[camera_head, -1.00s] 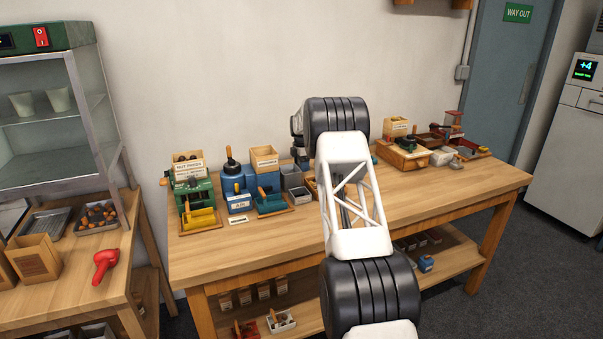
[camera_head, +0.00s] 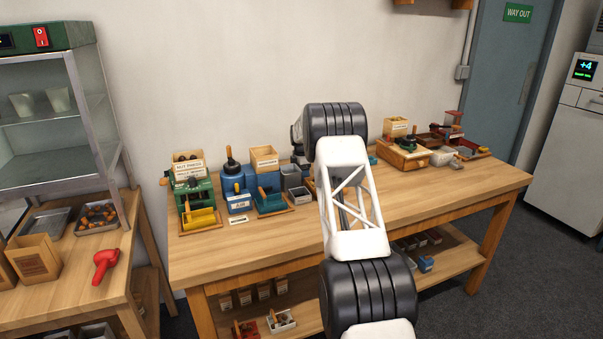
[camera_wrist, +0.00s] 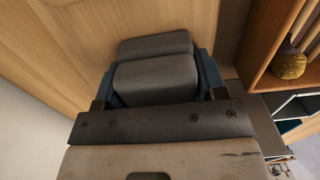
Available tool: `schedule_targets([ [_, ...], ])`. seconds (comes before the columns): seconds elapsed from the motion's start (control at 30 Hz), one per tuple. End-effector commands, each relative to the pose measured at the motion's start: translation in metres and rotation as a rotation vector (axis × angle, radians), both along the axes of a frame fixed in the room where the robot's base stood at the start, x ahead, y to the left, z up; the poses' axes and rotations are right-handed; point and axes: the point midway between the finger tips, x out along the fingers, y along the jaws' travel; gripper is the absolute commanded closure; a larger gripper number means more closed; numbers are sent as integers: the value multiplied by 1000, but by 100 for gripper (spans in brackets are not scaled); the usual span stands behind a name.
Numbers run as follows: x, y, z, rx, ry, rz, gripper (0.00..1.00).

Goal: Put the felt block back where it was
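My arm reaches over the wooden bench, and its black and white links hide my gripper in the head view. In the wrist view my gripper (camera_wrist: 155,82) shows as grey block-like parts between dark blue side pieces, below them a dark bar with screws. I cannot tell whether one of the grey parts is a held felt block or whether all belong to the gripper. I cannot make out the felt block for certain. A pale grey block-like piece (camera_head: 441,157) lies at the right of the bench, beside a red-brown wooden tray.
The bench (camera_head: 240,262) has a clear front strip. Along its back stand a green press (camera_head: 192,190), blue containers, a yellow scoop-like piece and small bins. A left side table holds a red tool (camera_head: 104,263). In the wrist view a wooden compartment holds a yellow-brown ball (camera_wrist: 289,65).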

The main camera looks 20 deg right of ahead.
Motion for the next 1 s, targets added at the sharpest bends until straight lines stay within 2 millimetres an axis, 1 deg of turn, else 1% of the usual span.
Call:
schedule_targets([
  [0.03,0,0,1,0,-1,0,28],
  [0.13,0,0,1,0,0,0,12],
  [0.17,0,0,1,0,0,0,11],
  [0.47,0,0,1,0,0,0,11],
  [0.63,0,0,8,0,-1,0,11],
  [0.77,0,0,20,0,-1,0,11],
  [1.0,0,0,55,-1,-2,0,11],
])
